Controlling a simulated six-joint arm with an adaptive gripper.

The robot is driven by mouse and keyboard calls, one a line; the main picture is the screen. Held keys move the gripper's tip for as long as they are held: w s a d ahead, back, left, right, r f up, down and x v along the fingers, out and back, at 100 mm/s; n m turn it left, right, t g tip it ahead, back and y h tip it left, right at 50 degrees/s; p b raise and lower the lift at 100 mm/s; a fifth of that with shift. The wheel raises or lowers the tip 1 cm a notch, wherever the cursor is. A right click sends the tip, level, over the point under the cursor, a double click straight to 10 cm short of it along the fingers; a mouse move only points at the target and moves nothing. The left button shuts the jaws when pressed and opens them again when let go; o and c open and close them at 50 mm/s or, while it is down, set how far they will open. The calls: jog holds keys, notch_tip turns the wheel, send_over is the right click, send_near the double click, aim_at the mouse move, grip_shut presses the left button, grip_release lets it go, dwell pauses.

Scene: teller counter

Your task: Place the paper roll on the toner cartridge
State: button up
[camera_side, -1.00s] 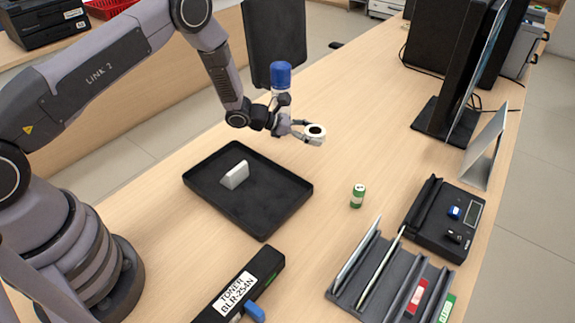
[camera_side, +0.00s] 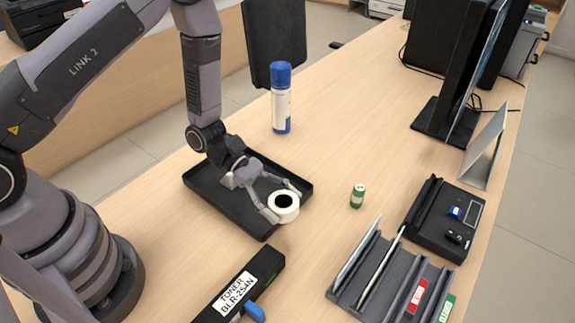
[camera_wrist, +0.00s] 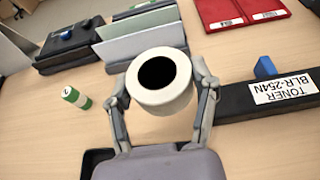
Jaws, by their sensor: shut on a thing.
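The white paper roll (camera_side: 285,214) has a dark core hole. My gripper (camera_side: 283,202) is shut on it, one finger on each side, and holds it over the right edge of the black tray. The wrist view shows the roll (camera_wrist: 159,101) between the fingers of my gripper (camera_wrist: 162,98). The black toner cartridge (camera_side: 268,266) lies on the counter at the bottom of the side view, with a white "TONER BLR-254N" label and a blue tab. In the wrist view the cartridge (camera_wrist: 238,102) lies right of the roll.
The black tray (camera_side: 262,232) holds a pale block, partly hidden by my gripper. A grey file rack (camera_side: 345,290) and a black card terminal (camera_side: 422,240) are at right.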

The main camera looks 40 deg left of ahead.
aim_at(242, 297)
jog(key=s+d+m+g+y, duration=0.25)
jog(key=s+m+g, duration=0.45)
jog(key=s, duration=0.7)
jog(key=shift+g, duration=0.3)
jog(key=f, duration=0.7)
jog(key=shift+s+d, duration=0.15)
jog(key=shift+s, duration=0.25)
jog(key=shift+f, duration=0.1)
jog(key=o, duration=1.1)
jog(key=shift+f, duration=0.1)
